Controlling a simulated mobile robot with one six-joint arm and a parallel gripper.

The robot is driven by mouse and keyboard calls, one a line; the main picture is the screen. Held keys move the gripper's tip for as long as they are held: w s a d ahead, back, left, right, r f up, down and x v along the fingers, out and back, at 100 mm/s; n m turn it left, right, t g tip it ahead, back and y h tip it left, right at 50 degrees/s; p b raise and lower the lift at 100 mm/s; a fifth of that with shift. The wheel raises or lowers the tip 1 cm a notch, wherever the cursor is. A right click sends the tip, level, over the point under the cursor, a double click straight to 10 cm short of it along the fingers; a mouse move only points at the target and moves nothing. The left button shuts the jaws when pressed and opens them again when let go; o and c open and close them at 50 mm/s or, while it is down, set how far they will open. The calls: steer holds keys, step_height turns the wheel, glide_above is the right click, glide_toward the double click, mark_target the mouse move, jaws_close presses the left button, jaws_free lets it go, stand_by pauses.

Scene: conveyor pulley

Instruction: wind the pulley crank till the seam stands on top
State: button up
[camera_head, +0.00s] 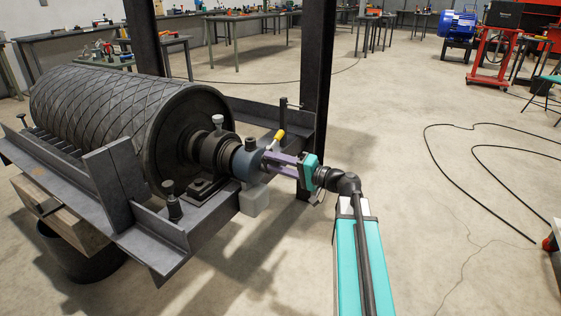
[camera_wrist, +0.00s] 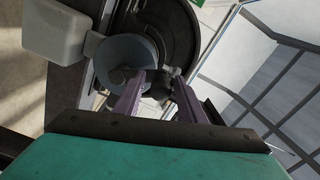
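The pulley (camera_head: 95,100) is a dark drum with a criss-cross tread, lying on a steel frame. No seam can be made out on it. On its shaft end sits a blue-grey round hub (camera_head: 246,165), also seen in the wrist view (camera_wrist: 122,52). A yellow-tipped lever (camera_head: 279,136) stands up beside it; whether it is the crank handle is unclear. My gripper (camera_head: 268,162) is at the hub, with its purple fingers pointing at it. In the wrist view the fingers (camera_wrist: 157,80) stand apart, with a small dark part between or beyond their tips. Contact cannot be made out.
The steel frame (camera_head: 150,240) has upright plates near the drum. A dark post (camera_head: 318,80) rises just behind my gripper. Black cable (camera_head: 480,180) lies on the floor to the right. Workbenches (camera_head: 240,22) stand far behind. The floor right of my arm is mostly clear.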

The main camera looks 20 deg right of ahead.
stand_by(0.3)
steer(key=shift+s+d, duration=0.1)
steer(key=p+v, duration=0.3)
steer(key=v, duration=1)
steer(key=shift+s+d, duration=0.15)
steer(key=shift+s, duration=0.1)
stand_by(0.3)
